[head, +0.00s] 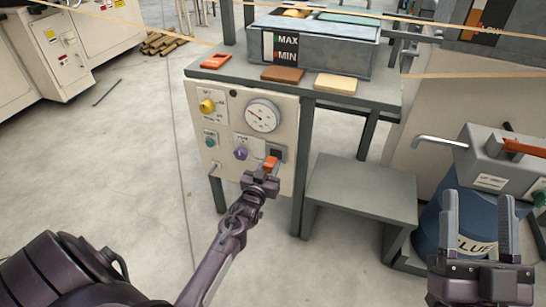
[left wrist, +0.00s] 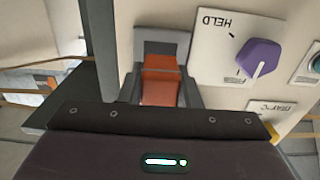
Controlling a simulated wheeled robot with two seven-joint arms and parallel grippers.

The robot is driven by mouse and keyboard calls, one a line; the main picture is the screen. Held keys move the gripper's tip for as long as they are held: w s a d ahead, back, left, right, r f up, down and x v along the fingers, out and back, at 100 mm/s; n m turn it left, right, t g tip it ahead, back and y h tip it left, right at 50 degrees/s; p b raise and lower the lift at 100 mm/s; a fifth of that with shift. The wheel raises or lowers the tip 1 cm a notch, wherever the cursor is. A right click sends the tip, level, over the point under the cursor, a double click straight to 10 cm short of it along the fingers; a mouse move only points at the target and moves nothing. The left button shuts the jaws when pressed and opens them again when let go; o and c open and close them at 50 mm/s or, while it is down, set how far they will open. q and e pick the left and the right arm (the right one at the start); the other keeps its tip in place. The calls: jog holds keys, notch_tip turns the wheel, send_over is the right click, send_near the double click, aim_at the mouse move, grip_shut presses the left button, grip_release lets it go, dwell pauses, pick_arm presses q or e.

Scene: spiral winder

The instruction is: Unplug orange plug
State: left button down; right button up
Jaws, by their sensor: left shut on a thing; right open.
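The orange plug (head: 270,163) is at the dark socket (head: 277,151) low on the right side of the cream control panel (head: 227,124). My left gripper (head: 265,171) is at the plug, shut on it, with the arm reaching up from below. In the left wrist view the orange plug (left wrist: 160,78) lies between my fingers, in front of the grey socket housing (left wrist: 163,42). I cannot tell how deep the plug sits in the socket. My right gripper (head: 477,225) is open and empty at the lower right, in front of the blue drum.
A purple knob (head: 240,153) sits just left of the socket; a gauge (head: 262,116) and yellow knob (head: 207,105) are above. A grey bench (head: 360,187) stands right of the panel. The blue drum (head: 434,222) is at right.

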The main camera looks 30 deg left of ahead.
aim_at(268, 170)
pick_arm(q)
jog(key=shift+p+v, duration=1)
jog(key=shift+v, duration=0.6)
